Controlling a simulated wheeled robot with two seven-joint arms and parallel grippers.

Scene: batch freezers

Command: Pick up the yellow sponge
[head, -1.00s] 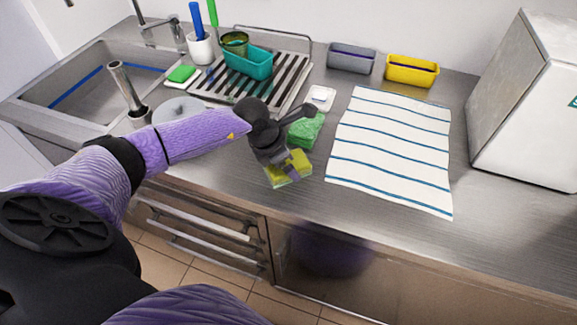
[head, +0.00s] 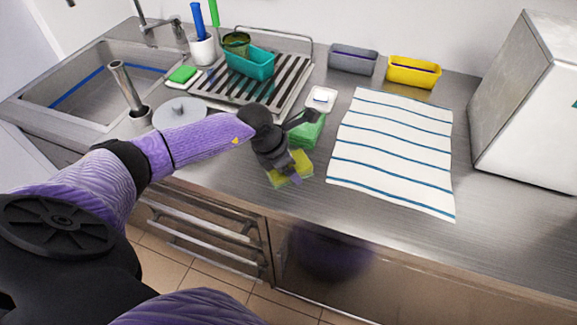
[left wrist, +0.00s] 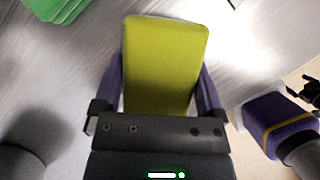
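The yellow sponge (head: 303,166) lies on the steel counter near its front edge, just in front of a green sponge (head: 308,132). My left gripper (head: 286,178) is over the yellow sponge and hides part of it. In the left wrist view, the yellow sponge (left wrist: 163,65) sits between the two purple fingers of my left gripper (left wrist: 162,85). The fingers are spread wide, one on each side, with a narrow gap at the right; contact at the left is unclear. A black gripper at the right edge of that view appears to be my right gripper (left wrist: 310,92); its fingers are unclear.
A striped towel (head: 390,150) lies right of the sponges. A small white dish (head: 321,98) is behind the green sponge. A drying rack (head: 215,92) and sink (head: 90,85) are at the left. Grey (head: 353,60) and yellow (head: 413,72) bins stand at the back.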

